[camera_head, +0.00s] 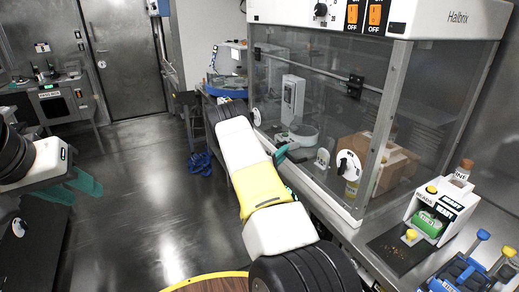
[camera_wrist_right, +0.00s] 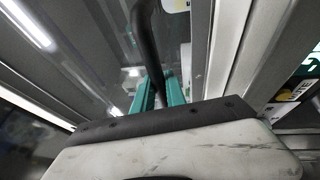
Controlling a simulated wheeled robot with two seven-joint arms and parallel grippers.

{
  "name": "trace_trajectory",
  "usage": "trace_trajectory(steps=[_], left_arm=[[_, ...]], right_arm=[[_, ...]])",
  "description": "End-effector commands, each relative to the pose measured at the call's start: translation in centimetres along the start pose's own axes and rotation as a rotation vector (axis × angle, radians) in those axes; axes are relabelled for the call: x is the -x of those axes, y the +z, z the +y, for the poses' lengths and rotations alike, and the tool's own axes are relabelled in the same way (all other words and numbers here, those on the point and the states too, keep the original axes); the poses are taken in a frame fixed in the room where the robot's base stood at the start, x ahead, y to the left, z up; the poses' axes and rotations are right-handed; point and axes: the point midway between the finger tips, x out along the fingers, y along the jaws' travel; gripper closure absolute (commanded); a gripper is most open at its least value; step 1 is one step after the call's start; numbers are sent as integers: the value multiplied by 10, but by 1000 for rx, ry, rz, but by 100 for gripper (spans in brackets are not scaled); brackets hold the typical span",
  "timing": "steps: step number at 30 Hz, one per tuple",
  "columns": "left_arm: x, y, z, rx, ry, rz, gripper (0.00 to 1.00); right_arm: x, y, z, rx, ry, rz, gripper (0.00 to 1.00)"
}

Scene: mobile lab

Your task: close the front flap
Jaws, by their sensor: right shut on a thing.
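The front flap (camera_head: 325,112) is the clear panel on the front of the hood under the white "Halbrix" top. How far it stands open I cannot tell. My right gripper (camera_head: 286,152) is at the flap's front, its teal fingers partly hidden by my arm. In the right wrist view, the teal fingers of my right gripper (camera_wrist_right: 161,92) are shut on a dark curved handle (camera_wrist_right: 147,42). My left gripper (camera_head: 77,187) is far from the hood at the left, with its teal fingers apart and empty.
A white beads dispenser (camera_head: 445,208) and a blue rack (camera_head: 470,272) stand on the bench at the right. A round wooden top with a yellow rim (camera_head: 207,279) is at the bottom. The floor (camera_head: 140,170) at the middle left is clear.

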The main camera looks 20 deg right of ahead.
Motion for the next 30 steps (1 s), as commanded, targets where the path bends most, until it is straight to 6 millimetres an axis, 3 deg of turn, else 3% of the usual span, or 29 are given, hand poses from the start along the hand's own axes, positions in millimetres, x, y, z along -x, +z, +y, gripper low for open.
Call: trace_trajectory(steps=[10,11,13,14,23,30], left_arm=[[0,0,0,0,0,0,64],[0,0,0,0,0,0,64],[0,0,0,0,0,0,64],[0,0,0,0,0,0,64],[0,0,0,0,0,0,64],[0,0,0,0,0,0,64]], right_arm=[[-6,3,-2,6,16,1,100],[-7,3,-2,6,16,0,78],[-7,3,-2,7,16,0,64],[-6,3,-2,7,16,0,62],[-4,2,-2,7,16,2,62],[27,1,-3,9,14,6,62]])
